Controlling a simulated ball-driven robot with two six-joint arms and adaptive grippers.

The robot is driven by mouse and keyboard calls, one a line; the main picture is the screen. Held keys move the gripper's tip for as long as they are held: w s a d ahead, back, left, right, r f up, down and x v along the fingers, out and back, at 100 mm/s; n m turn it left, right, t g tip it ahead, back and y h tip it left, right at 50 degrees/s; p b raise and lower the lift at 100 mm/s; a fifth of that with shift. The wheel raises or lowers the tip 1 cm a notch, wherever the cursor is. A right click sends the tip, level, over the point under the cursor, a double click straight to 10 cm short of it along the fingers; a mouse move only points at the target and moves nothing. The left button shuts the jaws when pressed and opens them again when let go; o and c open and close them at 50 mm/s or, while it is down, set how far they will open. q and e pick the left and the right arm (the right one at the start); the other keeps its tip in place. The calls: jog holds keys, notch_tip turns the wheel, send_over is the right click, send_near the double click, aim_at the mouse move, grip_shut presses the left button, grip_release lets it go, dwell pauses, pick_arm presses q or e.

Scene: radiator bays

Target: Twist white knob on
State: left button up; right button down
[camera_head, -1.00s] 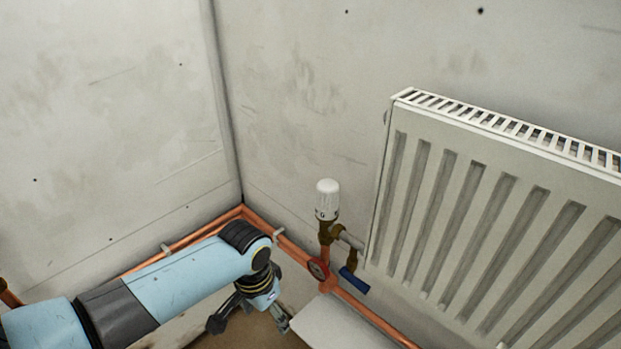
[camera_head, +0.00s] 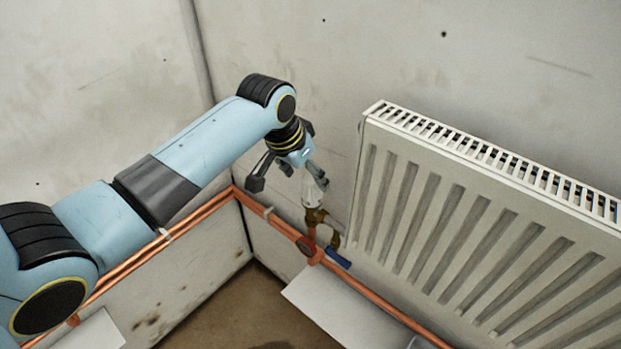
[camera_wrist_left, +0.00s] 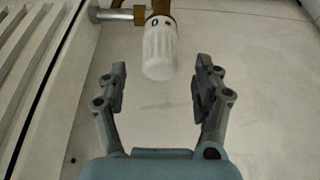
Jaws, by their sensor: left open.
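The white knob (camera_head: 311,194) stands on a brass valve (camera_head: 315,215) left of the radiator, partly covered by a finger of my left gripper (camera_head: 288,181). In the left wrist view the ribbed white knob (camera_wrist_left: 160,50) shows a "0" mark near its base. My left gripper (camera_wrist_left: 160,80) is open and empty. The knob's rounded end lies centred between the lines of the two fingers, at about fingertip level, with a visible gap on both sides. I cannot tell the exact depth between them. My right gripper is not in view.
A white ribbed radiator (camera_head: 470,220) fills the right side. Copper pipes (camera_head: 284,229) run along the walls below the valve. A white panel (camera_head: 335,312) lies lower down.

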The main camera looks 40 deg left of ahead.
aim_at(309, 179)
pick_arm(q)
jog(key=shift+x, duration=2.2)
jog(key=shift+c, duration=0.2)
jog(key=shift+s, duration=0.1)
jog(key=c, duration=1.2)
jog(key=shift+c, duration=0.2)
jog(key=shift+s+f, duration=0.2)
jog(key=shift+f, duration=0.1)
